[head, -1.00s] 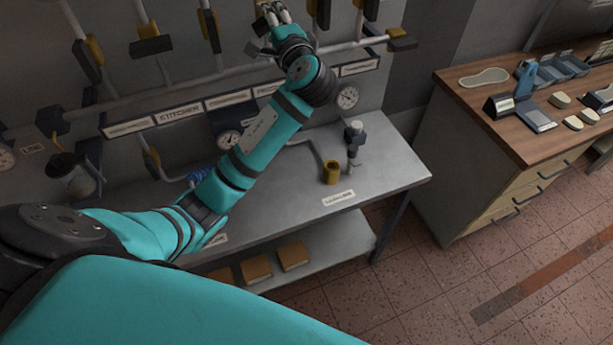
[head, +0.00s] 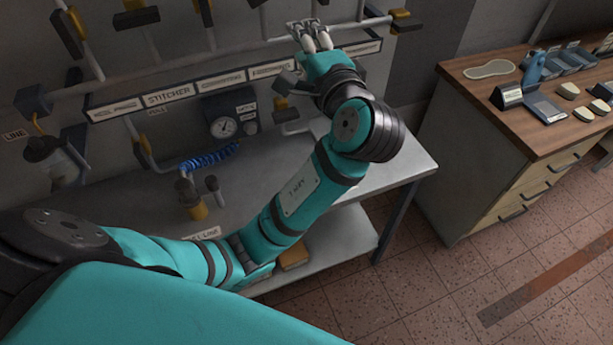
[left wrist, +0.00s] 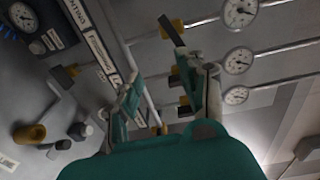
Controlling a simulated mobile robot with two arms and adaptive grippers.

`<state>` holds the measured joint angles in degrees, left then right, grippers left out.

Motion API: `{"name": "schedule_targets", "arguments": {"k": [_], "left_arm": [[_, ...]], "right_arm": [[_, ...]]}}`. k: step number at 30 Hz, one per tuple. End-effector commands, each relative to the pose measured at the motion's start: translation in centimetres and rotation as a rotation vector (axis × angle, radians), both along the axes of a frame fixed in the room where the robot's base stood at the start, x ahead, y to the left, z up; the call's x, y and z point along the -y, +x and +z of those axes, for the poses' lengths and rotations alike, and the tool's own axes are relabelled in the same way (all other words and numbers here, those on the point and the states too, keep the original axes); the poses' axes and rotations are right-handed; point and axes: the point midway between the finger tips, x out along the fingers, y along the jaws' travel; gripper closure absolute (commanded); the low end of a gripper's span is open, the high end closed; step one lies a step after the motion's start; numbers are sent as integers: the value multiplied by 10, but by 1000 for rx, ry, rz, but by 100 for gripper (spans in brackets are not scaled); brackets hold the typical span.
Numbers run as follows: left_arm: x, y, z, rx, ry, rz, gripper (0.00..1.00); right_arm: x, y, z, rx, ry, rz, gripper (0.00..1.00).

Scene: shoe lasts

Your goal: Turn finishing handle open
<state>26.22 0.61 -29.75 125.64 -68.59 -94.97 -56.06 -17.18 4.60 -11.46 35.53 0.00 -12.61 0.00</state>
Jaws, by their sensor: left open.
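My left gripper (head: 311,36) is open and empty, raised in front of the horizontal pipe at the wall panel, above the label strip (head: 220,84). In the left wrist view its two fingers (left wrist: 168,88) stand apart with pipe and wall behind them. Dark valve handles with yellow hubs sit on the pipes: one at the right pipe end (head: 403,21), one at upper left (head: 136,17), one below the strip (head: 284,108). In the left wrist view a handle (left wrist: 172,32) is just beyond the fingers. One label reads STITCHER; I cannot tell which handle is the finishing one.
Below the panel is a grey bench (head: 395,172) with a gauge (head: 223,127) and a blue coiled hose (head: 208,158) behind it. A wooden-topped cabinet (head: 500,140) stands to the right. Several gauges (left wrist: 239,62) show in the left wrist view. Floor between them is clear.

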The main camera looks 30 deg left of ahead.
Motion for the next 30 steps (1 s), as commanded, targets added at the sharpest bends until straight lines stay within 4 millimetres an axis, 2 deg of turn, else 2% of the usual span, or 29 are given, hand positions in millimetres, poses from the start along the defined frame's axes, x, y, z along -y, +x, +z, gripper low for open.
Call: {"name": "schedule_targets", "arguments": {"k": [15, 30], "left_arm": [[3, 16, -104, -116, -188, -110, 60], [9, 6, -203, -219, -406, -161, 60]], "right_arm": [[0, 0, -3, 0, 0, 0, 60], [0, 0, -6, 0, 0, 0, 60]]}}
